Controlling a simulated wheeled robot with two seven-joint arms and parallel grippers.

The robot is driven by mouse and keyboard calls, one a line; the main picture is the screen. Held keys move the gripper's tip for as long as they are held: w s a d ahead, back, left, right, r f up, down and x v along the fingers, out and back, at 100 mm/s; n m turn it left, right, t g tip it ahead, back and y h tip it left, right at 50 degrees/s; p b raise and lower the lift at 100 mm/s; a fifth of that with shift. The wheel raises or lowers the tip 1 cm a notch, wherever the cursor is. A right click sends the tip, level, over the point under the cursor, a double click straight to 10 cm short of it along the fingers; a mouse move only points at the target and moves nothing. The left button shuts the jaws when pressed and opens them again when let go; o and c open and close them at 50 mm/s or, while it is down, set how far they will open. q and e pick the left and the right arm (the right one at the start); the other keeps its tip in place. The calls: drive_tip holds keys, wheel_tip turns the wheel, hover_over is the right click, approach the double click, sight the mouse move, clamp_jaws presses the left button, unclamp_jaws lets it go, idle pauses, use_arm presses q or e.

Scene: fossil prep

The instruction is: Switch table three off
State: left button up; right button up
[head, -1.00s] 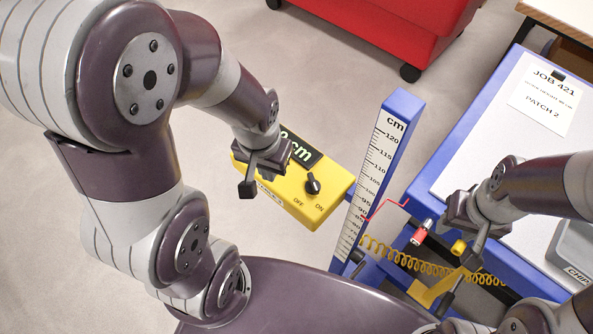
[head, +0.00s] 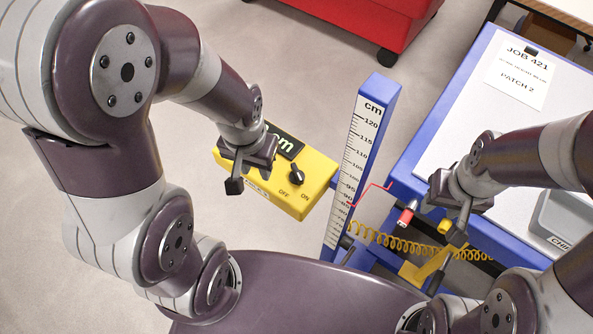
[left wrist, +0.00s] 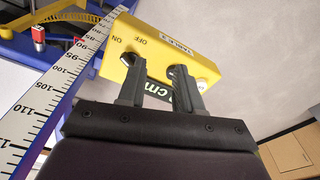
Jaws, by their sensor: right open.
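A yellow control box (head: 318,172) with a black knob (head: 296,174), OFF and ON marks and a dark "cm" display (head: 284,143) stands beside the blue measuring post. Its knob setting is unclear. My left gripper (head: 251,176) is at the box's left part, left of the knob, and covers part of the display. The box's name label is too small to read surely. My right gripper (head: 447,220) is open over the blue table's corner.
The blue post (head: 384,95) with its white scale stands right of the box; a red pointer (head: 375,190) crosses it. The blue table (head: 425,165) carries a "JOB 421" sheet (head: 520,78). A yellow coiled hose (head: 390,241) and a red-tipped fitting (head: 407,214) are near my right gripper.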

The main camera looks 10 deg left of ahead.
use_arm(q)
drive_tip(key=w+d+n+p, duration=0.1)
drive_tip(key=w+d+n, duration=0.1)
drive_tip(key=w+d, duration=0.3)
drive_tip(key=n+g, duration=0.1)
drive_tip(key=n, duration=0.5)
hover_over(297, 171)
drive_tip(key=f, duration=0.3)
drive_tip(key=f+p, duration=0.1)
drive_tip(key=f, duration=0.1)
drive_tip(key=shift+s+f, duration=0.1)
drive_tip(key=shift+s, duration=0.15)
drive_tip(key=f, duration=0.4)
drive_tip(key=f+p, duration=0.1)
drive_tip(key=f, duration=0.2)
drive_tip(key=shift+w, duration=0.3)
drive_tip(key=shift+s+f, duration=0.1)
drive_tip(key=shift+f, duration=0.3)
drive_tip(key=shift+c, duration=0.3)
clamp_jaws()
